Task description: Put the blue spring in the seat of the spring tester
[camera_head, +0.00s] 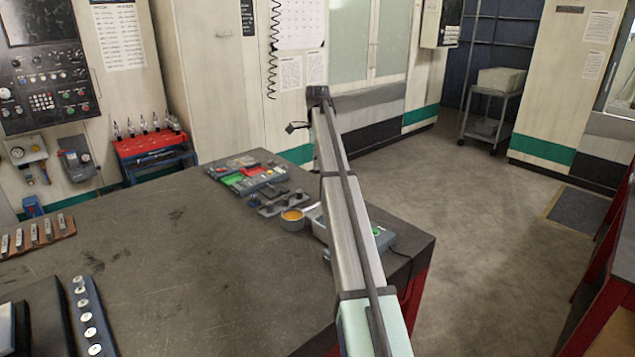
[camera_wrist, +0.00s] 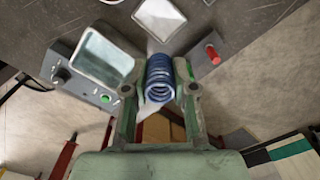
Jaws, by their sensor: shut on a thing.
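The blue spring (camera_wrist: 157,69) is a dark blue coil in the wrist view. My gripper (camera_wrist: 160,88) is shut on it, with one green-grey finger on each side. The coil's open end faces the camera. A grey instrument (camera_wrist: 72,78) with a square light plate, a black knob and a green button lies left of the spring in the wrist view. It is partly behind my arm in the head view (camera_head: 384,239). I cannot tell whether it is the spring tester, and no seat can be made out. My gripper does not show clearly in the head view.
The dark workbench (camera_head: 190,265) has wide bare space. Small parts and trays (camera_head: 245,172) and a round orange-topped tin (camera_head: 292,220) stand near its far right edge. A red-tipped part (camera_wrist: 213,54) is right of the spring. A strip of pegs (camera_head: 88,315) lies front left.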

